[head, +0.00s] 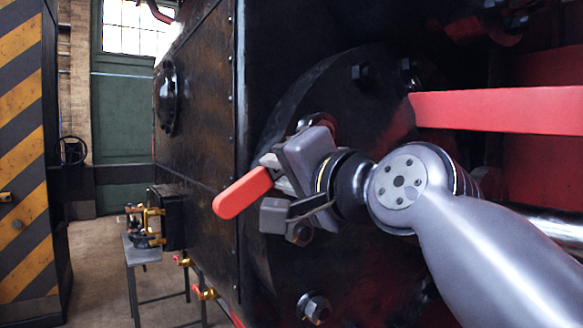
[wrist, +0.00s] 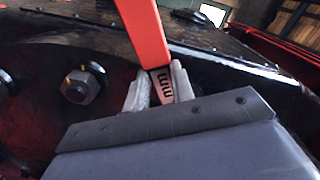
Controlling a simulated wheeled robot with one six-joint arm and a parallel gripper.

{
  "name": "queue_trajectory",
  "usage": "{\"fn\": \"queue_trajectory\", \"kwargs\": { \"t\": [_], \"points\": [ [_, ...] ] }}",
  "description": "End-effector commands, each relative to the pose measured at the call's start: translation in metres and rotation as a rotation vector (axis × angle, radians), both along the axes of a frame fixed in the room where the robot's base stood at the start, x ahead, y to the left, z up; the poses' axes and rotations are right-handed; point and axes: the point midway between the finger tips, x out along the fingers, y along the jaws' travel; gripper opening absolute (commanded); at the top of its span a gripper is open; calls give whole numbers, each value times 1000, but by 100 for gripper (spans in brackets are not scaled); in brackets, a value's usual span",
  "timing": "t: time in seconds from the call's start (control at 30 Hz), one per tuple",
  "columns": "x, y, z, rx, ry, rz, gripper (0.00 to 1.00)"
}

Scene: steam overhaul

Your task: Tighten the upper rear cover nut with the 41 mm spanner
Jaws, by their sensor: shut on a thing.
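The spanner has a red-orange handle (head: 242,192) that slants down to the left in the head view, just in front of the round black cover (head: 270,135). My gripper (head: 281,180) is shut on it at a pale section. In the wrist view the red handle (wrist: 146,32) rises from between the fingertips of my gripper (wrist: 160,88), and dark "mm" lettering shows there. The spanner's jaw is hidden, so I cannot tell whether it sits on a nut.
A red bar (head: 500,110) runs across the right above my arm. A small metal table (head: 142,252) with brass fittings stands at the left. A striped yellow-and-black pillar (head: 25,150) stands far left. Floor between pillar and table is clear.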

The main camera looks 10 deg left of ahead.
Motion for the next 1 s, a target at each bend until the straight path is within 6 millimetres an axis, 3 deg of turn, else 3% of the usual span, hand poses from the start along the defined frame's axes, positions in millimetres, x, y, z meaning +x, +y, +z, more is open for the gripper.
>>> {"fn": "queue_trajectory", "kwargs": {
  "t": [0.5,0.73,1.0],
  "points": [
    [-4,2,14,62,60,0,0],
    [-2,0,4,36,30,-2,0],
    [-2,0,5,24,17,-1,0]
  ]
}}
